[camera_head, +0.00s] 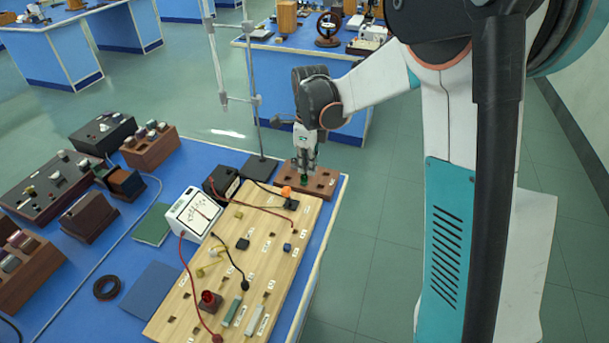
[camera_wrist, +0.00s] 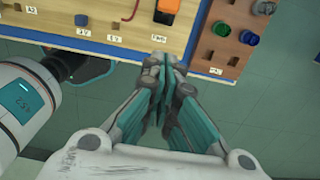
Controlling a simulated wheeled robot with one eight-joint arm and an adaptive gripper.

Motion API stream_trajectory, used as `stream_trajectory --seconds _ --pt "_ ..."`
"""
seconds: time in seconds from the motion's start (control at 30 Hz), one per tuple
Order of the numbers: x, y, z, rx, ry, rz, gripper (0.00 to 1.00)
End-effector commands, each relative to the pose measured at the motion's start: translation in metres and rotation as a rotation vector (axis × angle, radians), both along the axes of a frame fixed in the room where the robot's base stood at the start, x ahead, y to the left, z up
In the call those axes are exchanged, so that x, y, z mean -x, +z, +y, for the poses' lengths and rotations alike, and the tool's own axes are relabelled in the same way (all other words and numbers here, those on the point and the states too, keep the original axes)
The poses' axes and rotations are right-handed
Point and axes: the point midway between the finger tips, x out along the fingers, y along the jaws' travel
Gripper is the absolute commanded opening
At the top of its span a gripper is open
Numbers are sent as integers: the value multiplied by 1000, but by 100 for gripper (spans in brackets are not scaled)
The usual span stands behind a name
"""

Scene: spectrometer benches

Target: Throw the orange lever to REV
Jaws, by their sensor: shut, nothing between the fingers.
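The orange lever (camera_head: 286,190) stands at the far end of the pale wooden board (camera_head: 252,225), next to a small black part. In the wrist view the orange lever (camera_wrist: 168,6) shows at the top edge, with its black base (camera_wrist: 163,17) below it. My gripper (camera_head: 304,177) points down just beyond the lever in the head view. In the wrist view my gripper (camera_wrist: 160,64) is shut and empty, its tips in front of the board's edge and apart from the lever in the picture. A label (camera_wrist: 159,38) lies between base and tips; I cannot read it surely.
A white meter (camera_head: 193,214) and red and black leads lie left of the lever. Open floor lies right.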

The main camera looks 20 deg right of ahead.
Motion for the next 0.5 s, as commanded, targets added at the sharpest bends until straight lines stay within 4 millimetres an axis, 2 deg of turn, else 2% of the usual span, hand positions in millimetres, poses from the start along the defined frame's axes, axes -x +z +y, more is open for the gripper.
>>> stream_trajectory --seconds 0.03,0.2,0.5 --pt "0 11 1 0 0 0 0" --pt "0 31 2 0 0 0 0" --pt "-1 38 2 0 0 0 0"
